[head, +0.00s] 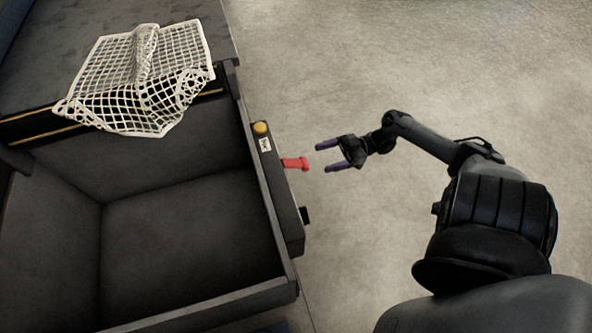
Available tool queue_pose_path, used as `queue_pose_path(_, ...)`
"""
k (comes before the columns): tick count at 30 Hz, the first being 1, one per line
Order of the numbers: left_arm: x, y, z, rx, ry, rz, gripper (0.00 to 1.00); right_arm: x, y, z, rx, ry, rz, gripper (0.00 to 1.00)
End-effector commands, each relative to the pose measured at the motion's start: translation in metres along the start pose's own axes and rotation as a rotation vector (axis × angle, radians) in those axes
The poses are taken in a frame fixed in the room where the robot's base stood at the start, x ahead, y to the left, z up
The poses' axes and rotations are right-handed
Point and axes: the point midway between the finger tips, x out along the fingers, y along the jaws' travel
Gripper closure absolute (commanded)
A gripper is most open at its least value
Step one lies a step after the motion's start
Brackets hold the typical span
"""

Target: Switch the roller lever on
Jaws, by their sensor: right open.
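The roller lever (295,163) is a short red handle on the right outer side of the dark bin's control box (276,183). It sticks out to the right. My right gripper (321,157) is open and empty, with purple fingertips pointing left toward the lever. A small gap shows between the fingertips and the lever's end, and they look apart. My left gripper is not in view.
A yellow knob (261,128) and a white label (265,145) sit on the control box. A white net (140,75) drapes over the bin's far edge. The deep dark bin (190,300) looks empty. Open concrete floor (380,55) lies to the right.

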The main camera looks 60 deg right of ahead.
Motion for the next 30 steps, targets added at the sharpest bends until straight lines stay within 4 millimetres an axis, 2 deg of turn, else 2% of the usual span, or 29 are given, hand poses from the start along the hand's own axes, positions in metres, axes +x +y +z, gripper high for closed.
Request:
queue_pose_path(5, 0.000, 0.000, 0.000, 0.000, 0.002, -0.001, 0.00, 0.017, 0.000, 0.000, -0.003, 0.005, 0.000, 0.21)
queue_pose_path(18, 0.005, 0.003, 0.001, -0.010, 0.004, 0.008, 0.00, 0.084, 0.000, 0.001, -0.002, 0.004, 0.001, 0.21)
queue_pose_path(24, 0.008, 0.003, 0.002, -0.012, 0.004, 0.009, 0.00, 0.101, 0.000, 0.001, -0.001, 0.001, 0.001, 0.21)
queue_pose_path(30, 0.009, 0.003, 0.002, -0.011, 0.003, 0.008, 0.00, 0.106, 0.000, 0.001, -0.001, 0.000, 0.001, 0.21)
